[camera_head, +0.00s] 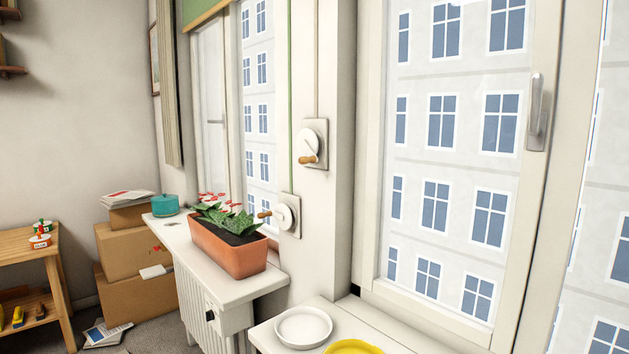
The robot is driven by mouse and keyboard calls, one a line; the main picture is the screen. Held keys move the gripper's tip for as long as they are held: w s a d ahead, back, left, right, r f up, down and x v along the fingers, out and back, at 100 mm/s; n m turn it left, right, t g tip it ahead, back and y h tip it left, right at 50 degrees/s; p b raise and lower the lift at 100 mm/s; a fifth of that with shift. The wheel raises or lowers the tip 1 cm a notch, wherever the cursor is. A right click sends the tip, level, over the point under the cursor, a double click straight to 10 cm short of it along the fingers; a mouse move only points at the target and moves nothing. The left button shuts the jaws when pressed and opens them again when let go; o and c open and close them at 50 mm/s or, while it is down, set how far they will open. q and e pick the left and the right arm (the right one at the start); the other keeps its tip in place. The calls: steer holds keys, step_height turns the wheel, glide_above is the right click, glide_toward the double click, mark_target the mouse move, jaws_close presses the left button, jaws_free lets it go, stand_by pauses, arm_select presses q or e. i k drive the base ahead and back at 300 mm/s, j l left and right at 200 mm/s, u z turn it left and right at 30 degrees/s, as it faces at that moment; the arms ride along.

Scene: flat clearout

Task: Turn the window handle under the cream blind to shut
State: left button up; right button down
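A light grey window handle (536,110) is on the right side of the large window's frame (521,215). Its lever stands upright, along the frame. A second, smaller handle (215,122) is on the far left window, with its lever roughly level. A green blind (203,10) is rolled up above the far window. No cream blind shows over the large window, whose top is out of view. Neither of my grippers is in view.
Two wall cranks, an upper one (310,144) and a lower one (286,215), sit between the windows. A planter (228,250) stands on the left sill. A white dish (303,327) and a yellow dish (354,347) are on the near sill. Boxes (135,280) are stacked at left.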

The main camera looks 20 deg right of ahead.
mark_target(537, 84)
steer(key=z, duration=1.85)
